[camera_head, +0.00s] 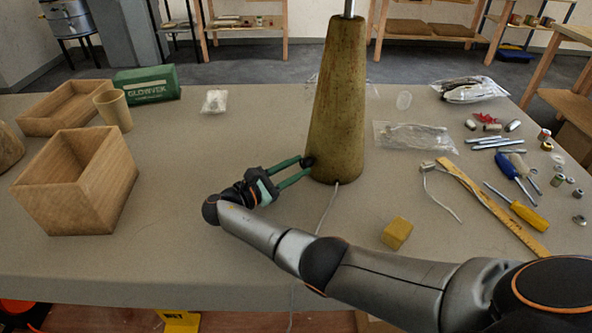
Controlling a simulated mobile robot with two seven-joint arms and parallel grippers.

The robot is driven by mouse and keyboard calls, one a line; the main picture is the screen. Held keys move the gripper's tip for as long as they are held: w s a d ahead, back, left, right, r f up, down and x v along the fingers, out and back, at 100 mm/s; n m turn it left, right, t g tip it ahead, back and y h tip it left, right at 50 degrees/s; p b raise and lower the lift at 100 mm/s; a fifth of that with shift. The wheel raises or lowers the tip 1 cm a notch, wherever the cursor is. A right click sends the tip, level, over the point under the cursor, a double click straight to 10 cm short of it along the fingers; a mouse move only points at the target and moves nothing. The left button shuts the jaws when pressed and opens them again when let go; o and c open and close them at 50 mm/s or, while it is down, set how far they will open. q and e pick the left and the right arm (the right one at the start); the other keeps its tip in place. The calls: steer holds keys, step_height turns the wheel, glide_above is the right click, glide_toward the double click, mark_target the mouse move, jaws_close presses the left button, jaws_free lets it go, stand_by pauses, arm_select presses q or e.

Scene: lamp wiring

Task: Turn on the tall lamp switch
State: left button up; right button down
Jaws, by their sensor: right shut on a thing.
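The tall lamp (338,105) stands upright at the back middle of the table. Its tapered, mottled yellow-brown body shows, with a metal rod at the top; the rest is above the picture. A small dark switch (308,161) is low on the lamp's left side, partly hidden by my fingertips. My right gripper (303,167) reaches in from the left of the lamp, its green fingers closed around the switch. A thin pale cord (327,208) runs from the lamp's base toward the front edge. My left gripper is not in view.
An open wooden box (78,185), a tray (62,107), a cup (113,110) and a green carton (146,85) stand at left. A yellow block (397,233), ruler (492,207), screwdrivers and small parts lie at right. The table's left middle is clear.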

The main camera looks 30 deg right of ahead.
steer(key=m+b, duration=0.1)
steer(key=m, duration=0.2)
steer(key=shift+f, duration=0.15)
steer(key=shift+m+b, duration=0.4)
steer(key=shift+m, duration=0.5)
steer(key=m+b, duration=0.1)
steer(key=m, duration=0.1)
steer(key=shift+m, duration=0.3)
steer(key=m+b, duration=0.2)
steer(key=shift+m, duration=0.8)
arm_select(q)
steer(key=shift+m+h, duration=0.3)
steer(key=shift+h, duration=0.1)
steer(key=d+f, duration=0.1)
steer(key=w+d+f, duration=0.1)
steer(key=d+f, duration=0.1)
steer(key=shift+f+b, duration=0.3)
steer(key=shift+b, duration=0.1)
arm_select(e)
steer(key=shift+m, duration=0.3)
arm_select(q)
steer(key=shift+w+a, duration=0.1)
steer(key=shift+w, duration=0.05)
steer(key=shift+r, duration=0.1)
arm_select(e)
steer(key=c, duration=0.6)
jaws_free()
